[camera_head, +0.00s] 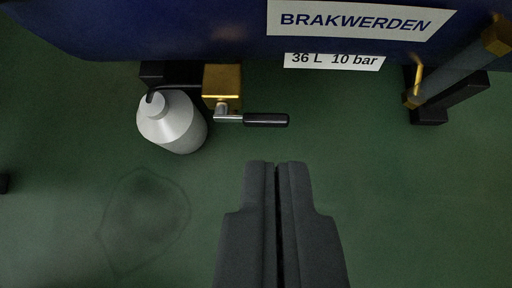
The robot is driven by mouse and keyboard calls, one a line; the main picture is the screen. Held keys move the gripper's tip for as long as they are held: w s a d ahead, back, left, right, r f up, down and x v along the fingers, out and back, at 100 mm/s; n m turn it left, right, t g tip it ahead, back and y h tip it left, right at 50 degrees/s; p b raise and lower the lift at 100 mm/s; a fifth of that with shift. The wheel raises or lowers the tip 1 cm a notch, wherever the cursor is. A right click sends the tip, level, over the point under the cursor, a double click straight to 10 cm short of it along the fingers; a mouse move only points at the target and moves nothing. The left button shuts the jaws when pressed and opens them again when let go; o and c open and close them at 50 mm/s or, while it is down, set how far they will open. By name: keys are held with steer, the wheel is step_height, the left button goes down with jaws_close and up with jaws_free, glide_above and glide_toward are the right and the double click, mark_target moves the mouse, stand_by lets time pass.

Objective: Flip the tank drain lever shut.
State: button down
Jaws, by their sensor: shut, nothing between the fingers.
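The drain lever (264,120) has a black grip on a short metal stem. It points to the right, roughly level in the picture, from a brass valve block (221,82) under the blue tank (190,32). My gripper (277,166) is shut and empty. Its fingertips show just below the lever's grip in the picture, with a gap of green floor between them. How far they are from it in depth I cannot tell.
A grey-white bottle (174,122) stands left of the valve, with a dark tube at its neck. At right are a black foot (432,112) and a grey pipe with brass fittings (458,68). Green floor (400,210) is open around my gripper.

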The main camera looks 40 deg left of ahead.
steer(key=shift+f, duration=0.2)
glide_above(270, 127)
steer(key=s, duration=0.1)
step_height(270, 127, down, 8)
steer(key=shift+s+d+f, duration=0.1)
steer(key=shift+d+f, duration=0.25)
steer(key=shift+f, duration=1.2)
